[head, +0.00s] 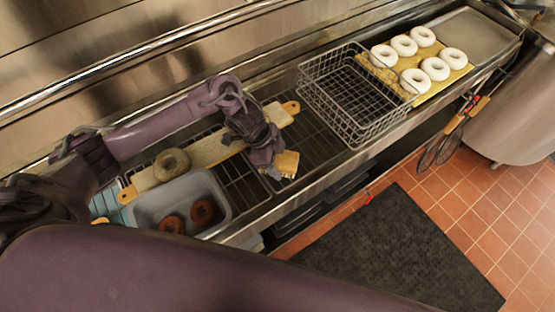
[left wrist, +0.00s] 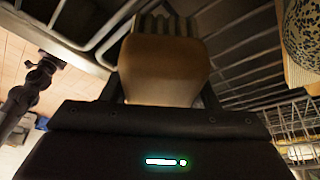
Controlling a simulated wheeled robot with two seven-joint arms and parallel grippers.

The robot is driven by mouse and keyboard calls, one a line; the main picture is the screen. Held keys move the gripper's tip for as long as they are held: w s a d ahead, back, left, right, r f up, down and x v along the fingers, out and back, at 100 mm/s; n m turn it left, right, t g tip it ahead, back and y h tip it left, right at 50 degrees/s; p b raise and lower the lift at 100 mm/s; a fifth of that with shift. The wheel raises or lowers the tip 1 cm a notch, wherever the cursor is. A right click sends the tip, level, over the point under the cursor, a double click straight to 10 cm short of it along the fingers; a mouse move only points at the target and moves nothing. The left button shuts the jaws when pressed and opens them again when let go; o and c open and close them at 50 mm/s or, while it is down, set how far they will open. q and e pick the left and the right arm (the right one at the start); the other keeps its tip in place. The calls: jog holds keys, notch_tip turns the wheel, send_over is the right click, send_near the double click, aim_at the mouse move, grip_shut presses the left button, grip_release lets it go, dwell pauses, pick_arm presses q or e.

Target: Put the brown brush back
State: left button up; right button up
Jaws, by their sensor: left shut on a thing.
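The brown brush (head: 287,163) has a tan block and sits at the tip of my left gripper (head: 268,156) in the head view, above the wire rack of the counter. In the left wrist view, the brush's brown body (left wrist: 163,70) fills the middle, with pale bristles beyond it. My left gripper is shut on the brush. Its fingertips are mostly hidden behind the brush and the wrist body. My right gripper does not show in either view.
A wooden board (head: 213,150) with a seeded bagel (head: 171,164) lies behind the gripper. A grey bin (head: 181,190) holds brown bagels at the left. An empty wire basket (head: 352,92) and a board of white bagels (head: 445,72) stand right. A dark mat (head: 393,258) covers the floor.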

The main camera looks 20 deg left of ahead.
pick_arm(q)
jog(key=shift+f, duration=0.15)
jog(key=o, duration=0.9)
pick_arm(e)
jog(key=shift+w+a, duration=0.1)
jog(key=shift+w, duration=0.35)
pick_arm(q)
jog(key=shift+a+r, duration=0.1)
jog(key=shift+r, duration=0.25)
jog(key=v, duration=1.1)
jog(key=shift+a+r+b, duration=0.1)
jog(key=shift+r+b, duration=0.2)
jog(key=shift+b, duration=0.1)
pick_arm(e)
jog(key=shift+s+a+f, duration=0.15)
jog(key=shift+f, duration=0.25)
